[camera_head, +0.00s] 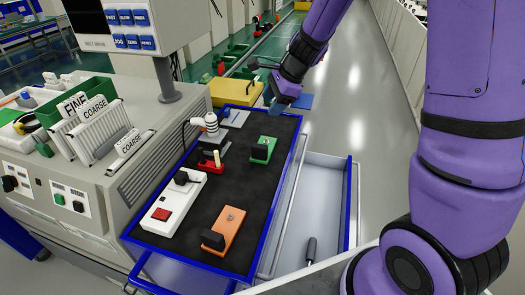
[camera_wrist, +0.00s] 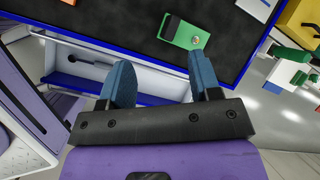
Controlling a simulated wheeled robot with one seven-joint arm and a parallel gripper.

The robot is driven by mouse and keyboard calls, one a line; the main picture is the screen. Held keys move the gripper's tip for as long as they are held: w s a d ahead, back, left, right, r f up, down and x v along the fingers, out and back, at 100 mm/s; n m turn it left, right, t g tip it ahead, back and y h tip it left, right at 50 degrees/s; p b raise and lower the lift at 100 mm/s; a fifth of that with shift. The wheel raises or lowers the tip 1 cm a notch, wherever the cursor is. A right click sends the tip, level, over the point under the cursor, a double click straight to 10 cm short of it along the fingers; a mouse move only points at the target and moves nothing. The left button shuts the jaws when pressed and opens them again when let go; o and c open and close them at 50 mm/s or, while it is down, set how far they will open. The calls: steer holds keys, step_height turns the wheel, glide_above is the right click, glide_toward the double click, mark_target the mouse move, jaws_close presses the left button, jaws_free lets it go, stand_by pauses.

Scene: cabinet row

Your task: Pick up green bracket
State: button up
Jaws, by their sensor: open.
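The green bracket (camera_head: 263,150) lies on the black top of the blue-edged cart (camera_head: 240,190), near its right edge. It is a flat green plate with a dark block at one end. In the wrist view the green bracket (camera_wrist: 184,33) lies beyond my fingertips, at the top centre. My gripper (camera_wrist: 157,75) is open and empty, with its two blue fingers apart and nothing between them. In the head view my gripper (camera_head: 277,101) is over the far right corner of the cart, beyond the bracket and apart from it.
An orange bracket (camera_head: 224,230), a white box with a red button (camera_head: 172,205) and a red holder (camera_head: 209,162) share the cart top. A yellow box (camera_head: 236,92) stands behind. An open drawer (camera_head: 325,195) juts out at the right with a screwdriver (camera_head: 311,249) inside.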

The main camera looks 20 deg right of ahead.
mark_target(260, 145)
steer(key=w+f+m, duration=0.2)
steer(key=f, duration=0.4)
steer(key=w+f+m, duration=0.2)
steer(key=f, duration=0.5)
steer(key=w+f+m, duration=0.2)
steer(key=f, duration=0.4)
steer(key=shift+w+f+m+h, duration=0.15)
steer(key=shift+f+m+h, duration=0.1)
steer(key=shift+m+h, duration=0.15)
steer(key=shift+a+x, duration=0.2)
steer(key=shift+x, duration=2.55)
steer(key=shift+r, duration=0.1)
steer(key=shift+c, duration=0.4)
steer(key=shift+w, duration=0.1)
jaws_close()
